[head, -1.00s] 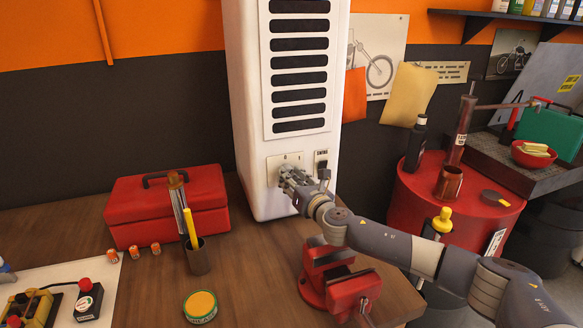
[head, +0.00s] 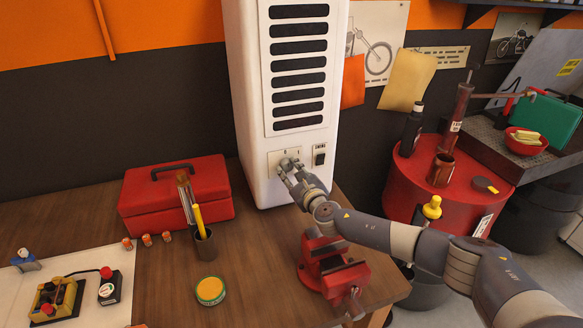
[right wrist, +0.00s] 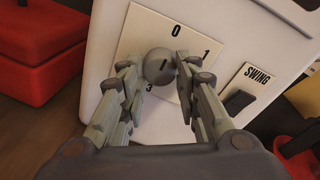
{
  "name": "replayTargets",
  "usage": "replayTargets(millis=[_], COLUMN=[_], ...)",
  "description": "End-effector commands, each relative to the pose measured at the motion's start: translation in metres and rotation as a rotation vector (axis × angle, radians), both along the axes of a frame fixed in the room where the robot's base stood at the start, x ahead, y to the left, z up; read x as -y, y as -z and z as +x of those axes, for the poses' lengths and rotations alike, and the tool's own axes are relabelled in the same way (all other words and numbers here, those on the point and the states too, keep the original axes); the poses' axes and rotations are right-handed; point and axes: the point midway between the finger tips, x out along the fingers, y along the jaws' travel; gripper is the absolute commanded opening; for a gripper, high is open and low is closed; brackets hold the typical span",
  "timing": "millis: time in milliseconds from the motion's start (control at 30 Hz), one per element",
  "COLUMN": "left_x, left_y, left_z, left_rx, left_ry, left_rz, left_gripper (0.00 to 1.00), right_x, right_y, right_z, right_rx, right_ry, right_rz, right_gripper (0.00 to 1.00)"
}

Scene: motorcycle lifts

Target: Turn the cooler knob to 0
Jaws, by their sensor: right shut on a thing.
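The white cooler (head: 249,130) stands upright on the workbench. Its small round grey knob (right wrist: 159,66) sits on a pale square dial plate (right wrist: 146,35) with the numbers 0, 1 and 3 readable in the right wrist view. The knob has a short dark mark on its face; I cannot tell exactly which number it points to. My right gripper (head: 287,166) is at the cooler's lower front, shut on the knob, with one finger on each side of it. The fingers hide part of the dial. My left gripper is not in view.
A dark SWING switch (head: 320,156) is right of the dial. A red vise (head: 325,262) stands below my right arm. A red toolbox (head: 180,197), a pen cup (head: 204,244) and a round tin (head: 210,291) are on the bench to the left. A red drum (head: 440,190) is at right.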

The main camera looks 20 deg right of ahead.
Motion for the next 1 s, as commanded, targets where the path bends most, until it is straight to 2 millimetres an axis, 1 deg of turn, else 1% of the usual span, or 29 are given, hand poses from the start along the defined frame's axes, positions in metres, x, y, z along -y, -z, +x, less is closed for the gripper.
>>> replayTargets(millis=[500, 533, 600, 1000], left_x=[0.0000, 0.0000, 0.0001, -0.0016], left_y=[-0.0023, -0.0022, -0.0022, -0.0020], left_z=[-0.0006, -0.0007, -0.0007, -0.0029], left_rx=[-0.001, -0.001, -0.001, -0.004], left_ry=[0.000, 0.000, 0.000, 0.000], left_rz=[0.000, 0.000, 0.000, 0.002], left_gripper=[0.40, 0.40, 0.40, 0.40], right_x=[0.0007, 0.0007, 0.0007, 0.0005], right_y=[-0.0009, -0.0009, -0.0008, -0.0004], right_z=[0.0005, 0.0005, 0.0004, -0.0018], right_rx=[0.002, 0.002, 0.002, 0.001], right_ry=[0.001, 0.001, 0.001, 0.000], right_rz=[-0.021, -0.021, -0.020, -0.018], right_gripper=[0.06, 0.37, 0.51, 0.51])
